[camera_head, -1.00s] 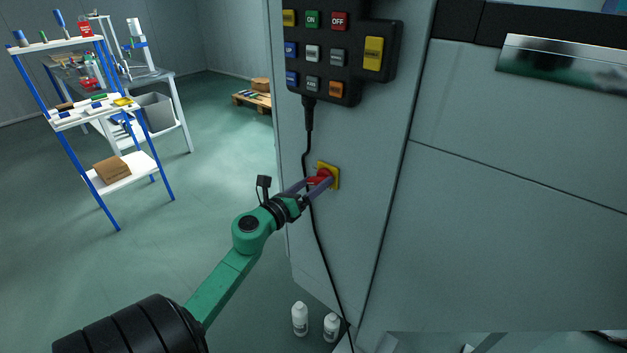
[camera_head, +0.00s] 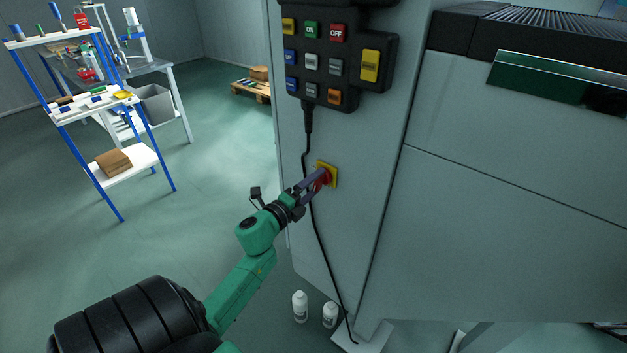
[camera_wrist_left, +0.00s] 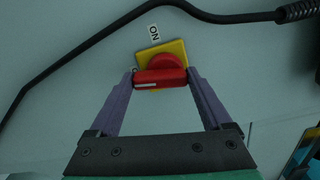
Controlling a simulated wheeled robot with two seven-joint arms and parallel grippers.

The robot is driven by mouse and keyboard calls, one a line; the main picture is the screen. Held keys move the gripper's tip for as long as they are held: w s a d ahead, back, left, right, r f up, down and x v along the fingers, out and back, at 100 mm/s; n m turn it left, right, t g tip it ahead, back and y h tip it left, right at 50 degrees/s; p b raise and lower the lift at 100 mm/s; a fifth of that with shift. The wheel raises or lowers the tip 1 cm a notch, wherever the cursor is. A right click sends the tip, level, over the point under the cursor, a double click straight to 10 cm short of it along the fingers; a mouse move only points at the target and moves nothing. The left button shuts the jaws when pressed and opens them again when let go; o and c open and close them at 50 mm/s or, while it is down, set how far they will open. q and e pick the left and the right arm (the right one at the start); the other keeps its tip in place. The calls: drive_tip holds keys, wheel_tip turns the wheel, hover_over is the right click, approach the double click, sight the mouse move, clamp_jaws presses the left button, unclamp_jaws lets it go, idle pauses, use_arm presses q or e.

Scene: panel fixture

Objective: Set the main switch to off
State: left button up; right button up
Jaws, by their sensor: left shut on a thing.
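The main switch is a red rotary knob (camera_head: 322,180) on a yellow plate (camera_head: 332,173), set on the grey cabinet side. My left gripper (camera_head: 318,180) is at the switch, its two fingers on either side of the red handle. In the left wrist view the red knob (camera_wrist_left: 160,76) sits between the fingertips of the left gripper (camera_wrist_left: 161,78), which is shut on it. Its handle bar with a white mark lies across from finger to finger. An ON label (camera_wrist_left: 154,33) shows above the yellow plate (camera_wrist_left: 178,48). My right gripper is not in view.
A black button panel (camera_head: 325,65) hangs above the switch. Its black cable (camera_head: 313,222) runs down the cabinet, close by the gripper. Two white bottles (camera_head: 300,306) stand on the floor below. A blue-framed shelf (camera_head: 120,165) stands at left, with open floor between.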

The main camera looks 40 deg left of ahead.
use_arm(q)
drive_tip(key=shift+d+f+n+p, duration=0.1)
drive_tip(key=shift+n+p, duration=0.4)
drive_tip(key=shift+n, duration=0.7)
drive_tip(key=o, duration=1.2)
drive_tip(key=shift+c, duration=0.2)
drive_tip(key=s+b, duration=0.2)
drive_tip(key=s, duration=1.2)
drive_tip(key=shift+s+d, duration=0.15)
drive_tip(key=shift+s, duration=0.15)
